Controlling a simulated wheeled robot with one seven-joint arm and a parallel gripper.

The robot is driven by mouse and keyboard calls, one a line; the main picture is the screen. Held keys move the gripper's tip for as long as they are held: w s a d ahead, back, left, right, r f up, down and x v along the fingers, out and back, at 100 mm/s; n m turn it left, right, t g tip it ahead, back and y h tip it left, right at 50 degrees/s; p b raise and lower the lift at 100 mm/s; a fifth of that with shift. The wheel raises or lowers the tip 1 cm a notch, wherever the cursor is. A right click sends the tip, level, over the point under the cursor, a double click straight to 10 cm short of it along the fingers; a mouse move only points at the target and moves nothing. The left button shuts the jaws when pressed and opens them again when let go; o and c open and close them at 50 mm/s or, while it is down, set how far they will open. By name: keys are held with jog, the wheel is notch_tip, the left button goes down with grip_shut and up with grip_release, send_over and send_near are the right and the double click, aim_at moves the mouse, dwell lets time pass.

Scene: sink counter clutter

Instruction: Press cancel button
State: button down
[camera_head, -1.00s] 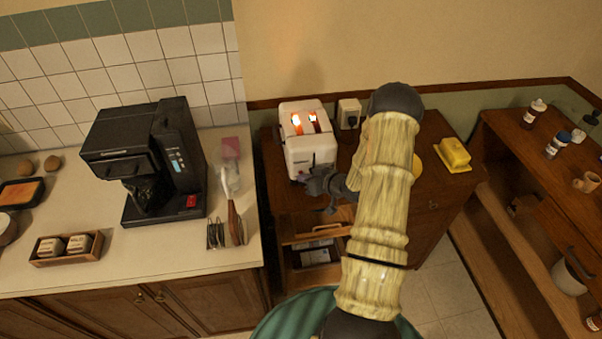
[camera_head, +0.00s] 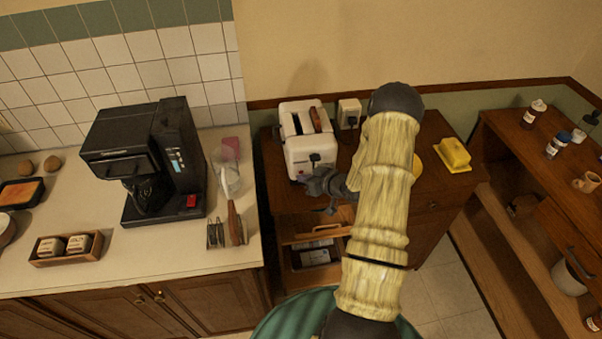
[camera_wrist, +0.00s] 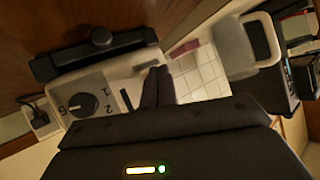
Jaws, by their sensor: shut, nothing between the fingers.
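The white toaster (camera_head: 300,150) stands on the brown wooden cabinet against the wall. A browned slice of toast (camera_head: 316,119) sticks up from one slot, and no orange glow shows. A dark lever knob (camera_head: 315,157) is on its front. In the wrist view, the toaster's front panel (camera_wrist: 110,85) shows a round black dial (camera_wrist: 82,105), a dark lever (camera_wrist: 101,37) and small dark marks. My gripper (camera_head: 318,178) is shut and empty, close in front of the panel. In the wrist view its dark fingers (camera_wrist: 157,80) cover part of the panel; I cannot tell which mark is the cancel button or whether they touch it.
A wall outlet with a plug (camera_head: 349,112) is just right of the toaster. A black coffee machine (camera_head: 150,160) stands on the left counter. A yellow butter dish (camera_head: 454,154) sits to the right.

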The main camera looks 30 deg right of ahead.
jog(key=shift+s+a, duration=0.1)
jog(key=shift+s, duration=0.35)
jog(key=s, duration=0.2)
jog(key=s+a, duration=0.1)
jog(key=s, duration=0.1)
jog(key=shift+s+a, duration=0.2)
jog(key=shift+s, duration=0.2)
dwell(0.8)
